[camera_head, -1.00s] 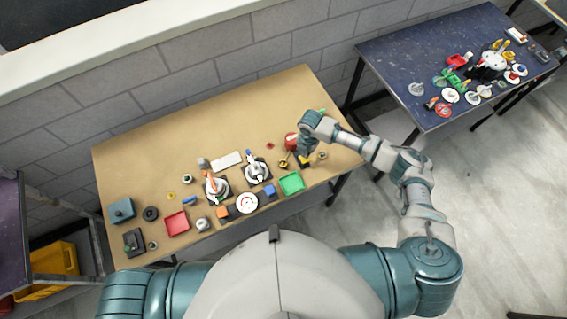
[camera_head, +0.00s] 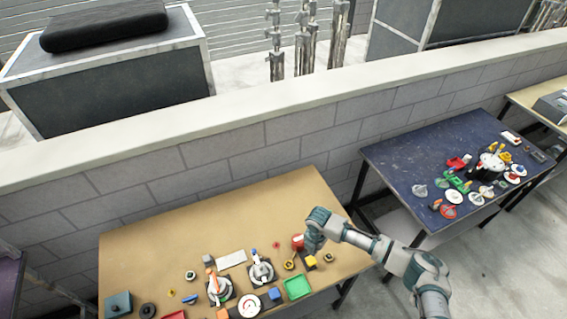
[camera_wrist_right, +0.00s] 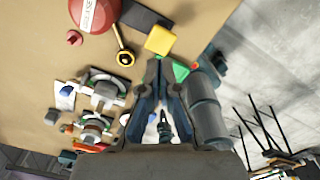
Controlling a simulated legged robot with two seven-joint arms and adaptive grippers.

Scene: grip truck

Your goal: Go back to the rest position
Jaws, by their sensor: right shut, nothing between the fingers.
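My right gripper (camera_head: 312,248) hangs over the right part of the brown table (camera_head: 140,255). In the right wrist view its fingers (camera_wrist_right: 161,68) are together with nothing between them. A yellow block (camera_head: 311,261) lies close by on the table; in the wrist view the same block (camera_wrist_right: 160,40) lies just beyond the fingertips. My left arm and gripper are not in view.
A green tray (camera_head: 297,287), a blue block (camera_head: 274,294) and two upright fixtures (camera_head: 219,288) (camera_head: 261,270) stand along the table's front. A white plate (camera_head: 231,260) lies behind them. The table's back is clear. A dark blue table (camera_head: 400,165) with several parts stands right.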

